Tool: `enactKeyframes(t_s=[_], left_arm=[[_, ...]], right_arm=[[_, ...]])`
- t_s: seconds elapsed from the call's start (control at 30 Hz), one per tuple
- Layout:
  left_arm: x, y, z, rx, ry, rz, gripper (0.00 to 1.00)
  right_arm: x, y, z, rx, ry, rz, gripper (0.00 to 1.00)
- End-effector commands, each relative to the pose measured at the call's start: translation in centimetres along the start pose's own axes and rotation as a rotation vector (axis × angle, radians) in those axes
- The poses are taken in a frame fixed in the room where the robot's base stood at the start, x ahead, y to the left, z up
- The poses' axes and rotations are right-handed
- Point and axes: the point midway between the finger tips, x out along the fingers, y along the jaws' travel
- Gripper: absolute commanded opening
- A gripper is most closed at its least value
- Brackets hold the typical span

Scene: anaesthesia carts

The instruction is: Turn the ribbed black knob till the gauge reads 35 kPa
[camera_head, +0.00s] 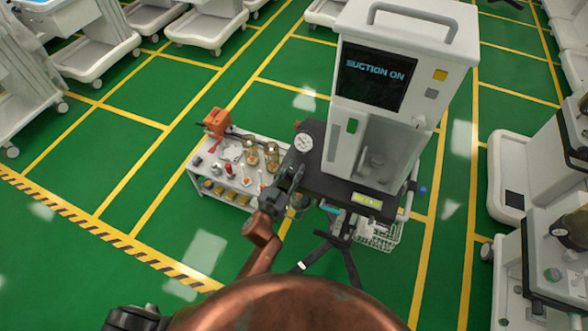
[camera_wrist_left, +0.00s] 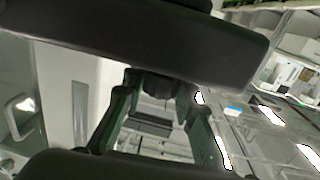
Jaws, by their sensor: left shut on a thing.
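The machine (camera_head: 425,55) is a white cart unit whose screen reads "SUCTION ON". A round white gauge (camera_head: 303,142) sits on its dark shelf at the left side; its needle and reading are too small to make out. My left gripper (camera_head: 291,178) is at the shelf's left edge, just below the gauge. In the left wrist view its two greenish fingers close on the ribbed black knob (camera_wrist_left: 154,84), of which a dark part shows between the fingertips. In the head view the gripper hides the knob. My right gripper is not in view.
A low white trolley (camera_head: 237,200) with bottles, jars and an orange tool stands left of the machine. A wire basket (camera_head: 378,236) hangs below the shelf. Another cart (camera_head: 508,175) stands at the right. Green floor is free at the left.

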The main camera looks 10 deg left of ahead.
Motion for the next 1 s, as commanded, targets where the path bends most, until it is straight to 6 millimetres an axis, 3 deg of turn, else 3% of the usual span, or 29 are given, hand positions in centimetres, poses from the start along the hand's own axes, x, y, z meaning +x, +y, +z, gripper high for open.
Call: enactKeyframes(t_s=[0.37, 0.7, 1.0], left_arm=[[0.0, -0.1, -0.3, 0.005, -0.001, 0.055, 0.01], [0.0, -0.2, -0.4, 0.010, -0.003, 0.286, 0.01], [0.0, -0.2, 0.0, 0.008, -0.002, 0.501, 0.01]], right_arm=[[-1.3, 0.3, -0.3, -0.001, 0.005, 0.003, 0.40], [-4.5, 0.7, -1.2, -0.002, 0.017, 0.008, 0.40], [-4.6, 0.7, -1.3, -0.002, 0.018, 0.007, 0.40]])
